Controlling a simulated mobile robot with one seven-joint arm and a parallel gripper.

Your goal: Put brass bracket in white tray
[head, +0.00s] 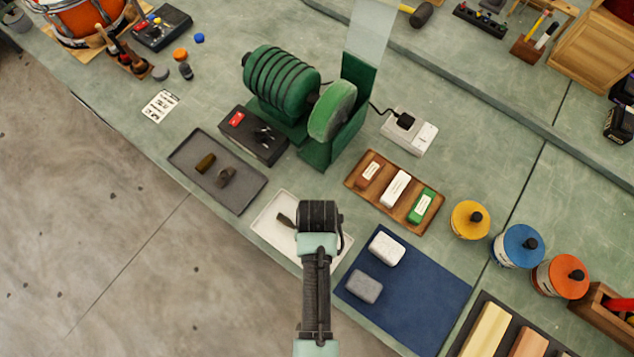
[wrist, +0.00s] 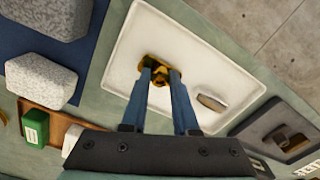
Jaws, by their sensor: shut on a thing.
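The white tray (head: 268,236) lies on the bench near its front edge. In the wrist view the white tray (wrist: 122,75) fills the middle. My gripper (wrist: 159,74) is shut on the brass bracket (wrist: 158,96), a small gold-coloured piece between the blue fingertips. It is over the inside of the white tray; I cannot tell whether the bracket touches the tray floor. A small brownish piece (wrist: 211,102) lies in the tray to the right of the fingers. In the head view my gripper hides the bracket and the tray's right part.
A dark grey tray (head: 190,162) with two small metal pieces lies left of the white tray. A green grinder (head: 290,85) stands behind.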

